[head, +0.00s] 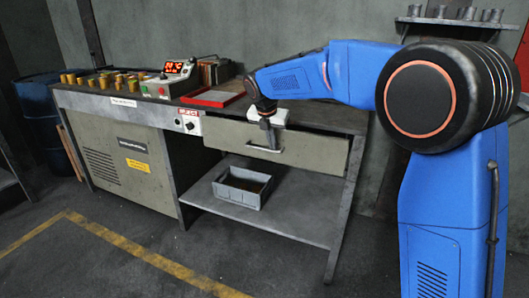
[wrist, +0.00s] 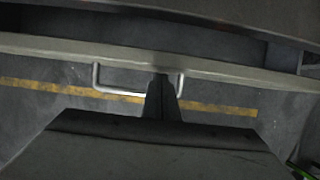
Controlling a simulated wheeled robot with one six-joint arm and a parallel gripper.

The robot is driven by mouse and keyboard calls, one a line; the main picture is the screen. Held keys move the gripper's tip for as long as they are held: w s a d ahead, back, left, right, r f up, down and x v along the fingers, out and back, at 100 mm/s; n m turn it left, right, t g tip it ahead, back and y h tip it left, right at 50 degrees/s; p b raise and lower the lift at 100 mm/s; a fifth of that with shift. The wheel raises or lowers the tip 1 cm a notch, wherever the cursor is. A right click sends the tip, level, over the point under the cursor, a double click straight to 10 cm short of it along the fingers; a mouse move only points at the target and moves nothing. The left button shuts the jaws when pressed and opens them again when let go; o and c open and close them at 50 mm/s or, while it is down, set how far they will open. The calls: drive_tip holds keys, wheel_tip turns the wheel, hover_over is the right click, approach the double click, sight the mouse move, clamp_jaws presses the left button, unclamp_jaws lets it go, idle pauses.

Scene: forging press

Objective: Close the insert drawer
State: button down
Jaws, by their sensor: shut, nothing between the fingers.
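The insert drawer (head: 311,152) is the wide grey-beige front under the right half of the workbench. Its front stands out a little from the bench, and the wrist view shows a narrow dark gap behind the drawer's top edge (wrist: 225,69). A pale bar handle (head: 262,149) is on the front; it also shows in the wrist view (wrist: 118,92). My gripper (head: 271,146) points down at the drawer front by the handle. In the wrist view its fingers (wrist: 162,80) are together and empty, overlapping the handle's right part. Whether they touch the drawer is unclear.
A grey bin (head: 240,187) stands on the lower shelf (head: 290,207). The bench top holds a red tray (head: 212,97), a control box with a red display (head: 172,78) and several brass pieces (head: 100,80). The floor (head: 150,240) in front is clear, with yellow lines.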

drive_tip(key=w, duration=0.1)
drive_tip(key=w+d, duration=0.1)
drive_tip(key=w, duration=0.2)
drive_tip(key=shift+w+d, duration=0.3)
drive_tip(key=shift+d, duration=0.05)
drive_tip(key=shift+w+d, duration=0.15)
drive_tip(key=shift+w, duration=0.2)
